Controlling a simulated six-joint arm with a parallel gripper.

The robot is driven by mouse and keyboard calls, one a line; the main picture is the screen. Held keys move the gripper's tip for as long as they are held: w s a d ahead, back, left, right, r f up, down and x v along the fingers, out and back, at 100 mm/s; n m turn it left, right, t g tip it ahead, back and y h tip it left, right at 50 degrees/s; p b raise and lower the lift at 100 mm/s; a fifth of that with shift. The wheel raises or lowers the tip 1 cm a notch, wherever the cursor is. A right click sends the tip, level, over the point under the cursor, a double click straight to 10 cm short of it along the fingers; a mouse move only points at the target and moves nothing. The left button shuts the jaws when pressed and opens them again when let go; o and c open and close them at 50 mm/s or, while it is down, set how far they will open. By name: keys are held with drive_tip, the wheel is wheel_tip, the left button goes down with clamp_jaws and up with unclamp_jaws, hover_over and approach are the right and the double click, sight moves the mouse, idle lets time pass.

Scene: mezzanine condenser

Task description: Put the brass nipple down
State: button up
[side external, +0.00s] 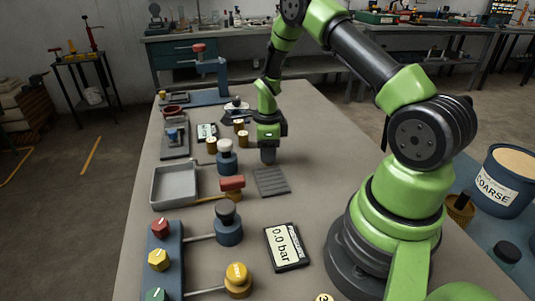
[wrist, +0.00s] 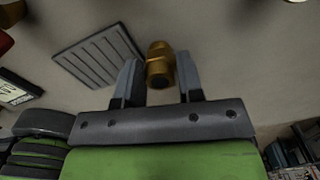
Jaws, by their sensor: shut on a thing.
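The brass nipple (wrist: 160,65) is a short, ridged brass cylinder with a dark opening, seen in the wrist view between my fingers. My gripper (wrist: 158,80) is shut on it. In the side view my gripper (side external: 268,156) points down over the bench, just behind a grey ribbed mat (side external: 271,181); the nipple cannot be made out there. The mat also shows in the wrist view (wrist: 98,57), to the left of the nipple and apart from it. Whether the nipple touches the bench is unclear.
A shallow grey tray (side external: 161,199) and a red-handled brass valve (side external: 232,184) lie left of the mat. Several brass fittings (side external: 242,138) stand left of my gripper. A 0.0 bar gauge (side external: 287,247) lies nearer the camera. The bench right of my gripper is clear.

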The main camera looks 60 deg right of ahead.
wheel_tip(320, 180, up, 9)
drive_tip(key=shift+a+r, duration=0.15)
drive_tip(key=shift+r, duration=0.05)
drive_tip(key=s+a+f+n, duration=0.2)
drive_tip(key=s+a, duration=0.1)
drive_tip(key=s+a+f+n, duration=0.1)
drive_tip(key=a+n, duration=0.1)
drive_tip(key=shift+s+a+f, duration=0.15)
drive_tip(key=shift+s+a, duration=0.05)
drive_tip(key=shift+f, duration=2.6)
drive_tip(key=shift+f, duration=0.15)
drive_tip(key=o, duration=1)
